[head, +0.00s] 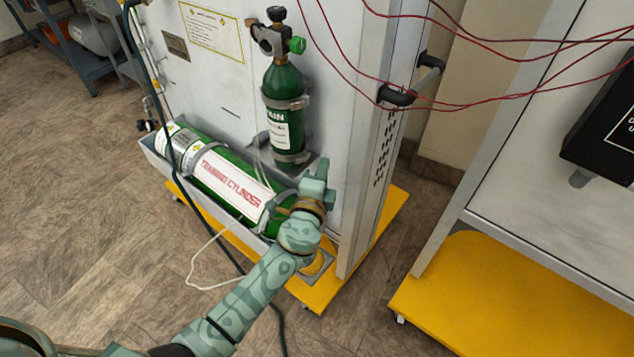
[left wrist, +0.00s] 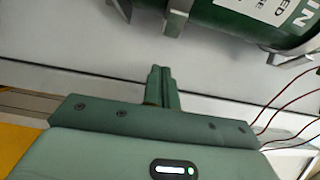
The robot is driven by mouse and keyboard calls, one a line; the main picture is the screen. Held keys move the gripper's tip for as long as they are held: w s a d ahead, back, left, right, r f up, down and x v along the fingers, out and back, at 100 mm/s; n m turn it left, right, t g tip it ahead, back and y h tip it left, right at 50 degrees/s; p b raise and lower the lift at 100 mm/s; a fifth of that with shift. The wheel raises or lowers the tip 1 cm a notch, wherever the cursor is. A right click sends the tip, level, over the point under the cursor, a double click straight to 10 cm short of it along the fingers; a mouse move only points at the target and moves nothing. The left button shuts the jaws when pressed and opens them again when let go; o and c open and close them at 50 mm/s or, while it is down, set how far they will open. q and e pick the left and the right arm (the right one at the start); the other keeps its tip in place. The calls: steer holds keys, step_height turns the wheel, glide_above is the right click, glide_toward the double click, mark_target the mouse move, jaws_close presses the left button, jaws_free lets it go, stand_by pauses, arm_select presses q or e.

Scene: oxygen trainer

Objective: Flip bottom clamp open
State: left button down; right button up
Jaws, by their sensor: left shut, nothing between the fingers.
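A small green cylinder (head: 284,85) stands upright against the white panel, held by an upper clamp (head: 286,103) and a grey bottom clamp (head: 291,158). In the left wrist view, the green cylinder (left wrist: 235,15) lies along the top edge, with the grey bottom clamp (left wrist: 178,15) around it, partly cut off by the frame. My left gripper (head: 322,166) is just right of and below the bottom clamp in the head view. Its fingers (left wrist: 161,72) are shut together and empty, apart from the clamp. The clamp's latch cannot be made out clearly. My right gripper is not in view.
A large green training cylinder (head: 225,180) lies in a tray beside my left arm. Red wires (head: 480,38) hang at upper right. A panel post (head: 372,160) with a black handle (head: 397,96) stands right of the gripper. Yellow bases (head: 455,285) sit below on the floor.

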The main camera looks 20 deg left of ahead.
arm_select(q)
steer(key=w, duration=0.3)
steer(key=shift+w+a+f+b, duration=0.1)
steer(key=shift+w+a+b, duration=0.05)
steer(key=shift+w+b, duration=0.2)
steer(key=s+a+p, duration=0.1)
steer(key=s+a, duration=0.2)
